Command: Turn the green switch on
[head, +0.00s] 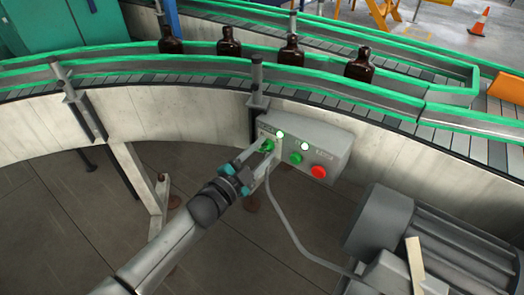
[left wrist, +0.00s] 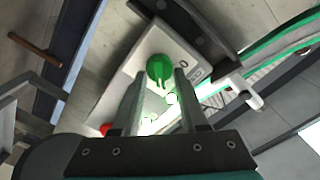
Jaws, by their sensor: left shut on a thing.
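The green switch (head: 268,145) is at the left end of the grey control box (head: 332,136), below a lit round lamp (head: 280,133). My left gripper (head: 261,155) reaches it from the lower left and is shut on it. The left wrist view also shows the round green switch (left wrist: 160,67) between the tips of my two left fingers (left wrist: 161,78). The fingers partly hide the box face there. My right gripper is in neither view.
A green button (head: 296,158), a red button (head: 318,172) and a second lit lamp (head: 304,146) are on the same box. Behind is a conveyor (head: 130,78) with several amber bottles (head: 229,45). A grey motor (head: 385,228) stands at lower right, with a cable (head: 287,222) nearby.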

